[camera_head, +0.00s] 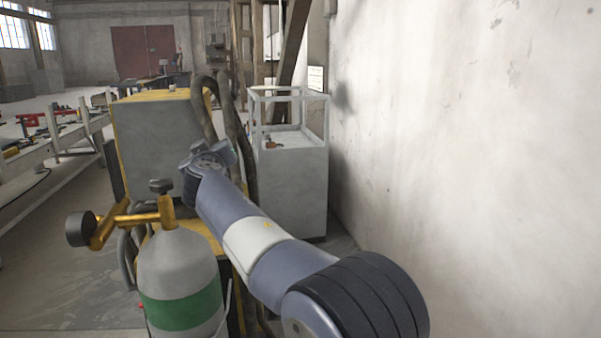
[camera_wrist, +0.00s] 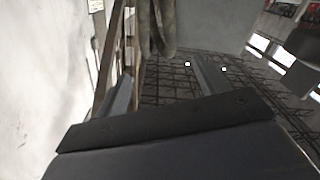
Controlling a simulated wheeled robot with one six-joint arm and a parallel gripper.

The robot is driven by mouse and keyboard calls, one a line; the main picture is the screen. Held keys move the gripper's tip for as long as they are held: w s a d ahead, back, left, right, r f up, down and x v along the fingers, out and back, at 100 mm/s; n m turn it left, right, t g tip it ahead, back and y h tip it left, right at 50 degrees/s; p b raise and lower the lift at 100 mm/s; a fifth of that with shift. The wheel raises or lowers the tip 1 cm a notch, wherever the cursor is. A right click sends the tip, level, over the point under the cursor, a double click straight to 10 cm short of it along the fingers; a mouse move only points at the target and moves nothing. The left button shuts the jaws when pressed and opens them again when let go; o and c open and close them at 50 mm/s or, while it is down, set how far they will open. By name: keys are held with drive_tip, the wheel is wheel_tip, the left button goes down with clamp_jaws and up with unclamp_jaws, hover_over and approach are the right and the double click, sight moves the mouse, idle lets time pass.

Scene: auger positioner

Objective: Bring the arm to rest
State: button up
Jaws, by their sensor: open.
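My arm (camera_head: 255,240) reaches from the lower right of the head view up and to the left. It ends at the wrist near the grey cabinet with yellow edges (camera_head: 158,150). My gripper's fingers are not clear in the head view. In the wrist view my gripper (camera_wrist: 160,75) has its two grey fingers well apart, with nothing seen between them. The fingers point away from the camera toward a dark lattice and thick hoses (camera_wrist: 157,28).
A gas cylinder (camera_head: 180,272) with a green band and brass valve stands left of my arm. Thick hoses (camera_head: 232,125) hang behind the wrist. A grey cabinet with a clear-sided top (camera_head: 292,185) stands by the white wall (camera_head: 470,150). A workbench (camera_head: 62,145) is at left.

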drive_tip(key=r+m+h+b, duration=0.1)
drive_tip(key=s+r+m+t+h+b, duration=0.1)
drive_tip(key=h, duration=0.1)
drive_tip(key=s+r+m+h+b, duration=0.1)
drive_tip(key=m, duration=0.1)
drive_tip(key=shift+s+a+r+t+h, duration=0.2)
drive_tip(key=shift+a+t+h, duration=0.1)
drive_tip(key=shift+h, duration=0.1)
drive_tip(key=shift+d, duration=0.15)
